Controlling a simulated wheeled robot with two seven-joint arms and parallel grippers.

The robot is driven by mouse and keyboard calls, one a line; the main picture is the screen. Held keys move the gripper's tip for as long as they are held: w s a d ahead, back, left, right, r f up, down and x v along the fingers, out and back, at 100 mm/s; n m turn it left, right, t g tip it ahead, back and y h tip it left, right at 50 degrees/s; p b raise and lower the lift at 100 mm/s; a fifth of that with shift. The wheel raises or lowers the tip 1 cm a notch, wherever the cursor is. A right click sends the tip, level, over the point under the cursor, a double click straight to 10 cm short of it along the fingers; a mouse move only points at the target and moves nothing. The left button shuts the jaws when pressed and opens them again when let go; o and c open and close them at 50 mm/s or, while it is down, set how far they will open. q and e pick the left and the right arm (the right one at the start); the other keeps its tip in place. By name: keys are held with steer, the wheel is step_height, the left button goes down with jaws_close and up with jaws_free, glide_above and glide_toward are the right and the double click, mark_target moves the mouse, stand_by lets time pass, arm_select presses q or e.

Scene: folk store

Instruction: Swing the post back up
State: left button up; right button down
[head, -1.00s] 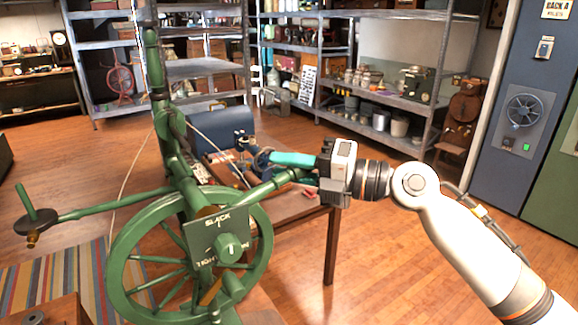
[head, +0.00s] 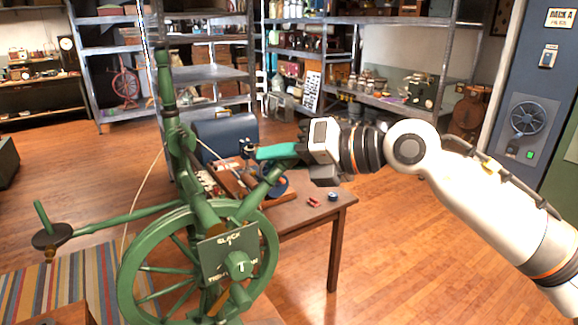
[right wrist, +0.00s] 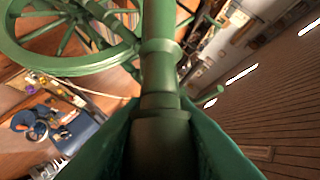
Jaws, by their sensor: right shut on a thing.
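A green spinning wheel stands at the left of the head view, with its spoked wheel (head: 128,275) low and a turned upright (head: 166,90) above it. A green turned post (head: 252,200) leans up and right from near the hub, tilted well off upright. My right gripper (head: 284,157) is shut on the post near its upper end. In the right wrist view the post (right wrist: 160,60) runs between the two green fingers (right wrist: 160,135). A plate marked SLACK and TIGHT, with a knob (head: 238,264), sits below the post. My left gripper is out of view.
A wooden table (head: 325,215) behind the wheel holds a blue case (head: 226,137) and small red and blue items. A green arm with a dark disc (head: 52,236) reaches left. Shelves line the back; the floor at right is clear.

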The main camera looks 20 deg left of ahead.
steer(key=s+a+r+n+t+h+b, duration=0.4)
steer(key=s+a+b, duration=0.3)
steer(key=s, duration=0.2)
steer(key=shift+r+n+h, duration=0.3)
steer(key=shift+n+h, duration=0.3)
steer(key=shift+n, duration=0.1)
steer(key=c, duration=1.2)
jaws_free()
steer(key=shift+s+a, duration=0.1)
steer(key=shift+r, duration=0.1)
steer(key=b+v, duration=0.2)
steer(key=v, duration=1)
steer(key=shift+b, duration=0.3)
